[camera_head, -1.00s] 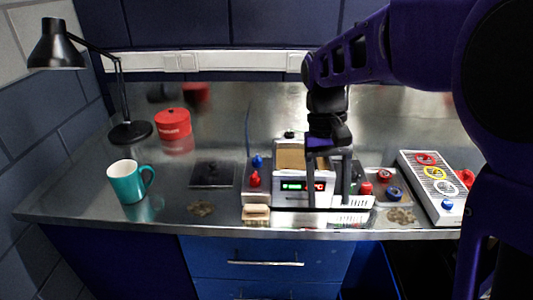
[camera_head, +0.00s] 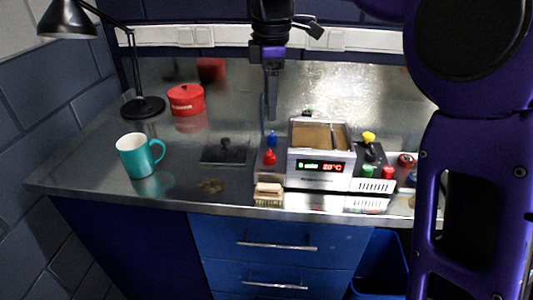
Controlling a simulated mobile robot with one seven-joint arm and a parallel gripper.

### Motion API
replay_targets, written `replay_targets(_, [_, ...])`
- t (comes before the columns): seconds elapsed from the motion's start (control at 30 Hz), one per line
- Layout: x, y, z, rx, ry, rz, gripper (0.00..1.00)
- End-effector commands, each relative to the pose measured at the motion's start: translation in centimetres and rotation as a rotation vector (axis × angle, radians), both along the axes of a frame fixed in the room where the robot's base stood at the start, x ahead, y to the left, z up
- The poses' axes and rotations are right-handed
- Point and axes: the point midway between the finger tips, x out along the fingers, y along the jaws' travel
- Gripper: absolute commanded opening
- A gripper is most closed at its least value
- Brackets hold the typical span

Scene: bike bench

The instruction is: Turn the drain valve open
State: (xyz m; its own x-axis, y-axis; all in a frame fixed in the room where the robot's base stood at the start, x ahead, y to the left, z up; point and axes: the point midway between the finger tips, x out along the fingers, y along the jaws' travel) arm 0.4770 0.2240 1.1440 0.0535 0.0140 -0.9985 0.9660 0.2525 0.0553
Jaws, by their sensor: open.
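A silver bath unit (camera_head: 320,180) with a lit green and red display stands near the bench's front, right of centre. Its open top shows a brown surface. A blue knob (camera_head: 271,138) and a red knob (camera_head: 269,157) stand along its left side. On its right is a dark part with a yellow knob (camera_head: 369,138) and green and red buttons. I cannot tell which of these is the drain valve. My gripper (camera_head: 271,108) points down above and behind the blue knob, seen edge-on, open and empty. Whether the fingertips touch anything is unclear, but they appear apart from the knobs.
A wooden-backed brush (camera_head: 268,195) lies in front of the unit. A dark square plate (camera_head: 224,150) lies left of it. A teal mug (camera_head: 138,158), a red lidded pot (camera_head: 186,100) and a black lamp (camera_head: 143,106) stand further left. Red and blue cans (camera_head: 405,165) stand at right.

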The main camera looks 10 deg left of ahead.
Motion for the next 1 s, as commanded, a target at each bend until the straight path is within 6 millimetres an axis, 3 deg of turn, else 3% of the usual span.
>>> replay_targets(0.1, [0.1, 0.0, -3.1, -0.002, 0.004, -0.001, 0.66])
replay_targets(0.5, [0.5, 0.1, -11.3, -0.002, 0.003, -0.002, 0.66])
replay_targets(0.7, [0.7, 0.2, -13.4, -0.001, 0.001, -0.003, 0.66])
replay_targets(1.0, [0.7, 0.2, -13.9, -0.001, 0.000, -0.003, 0.66])
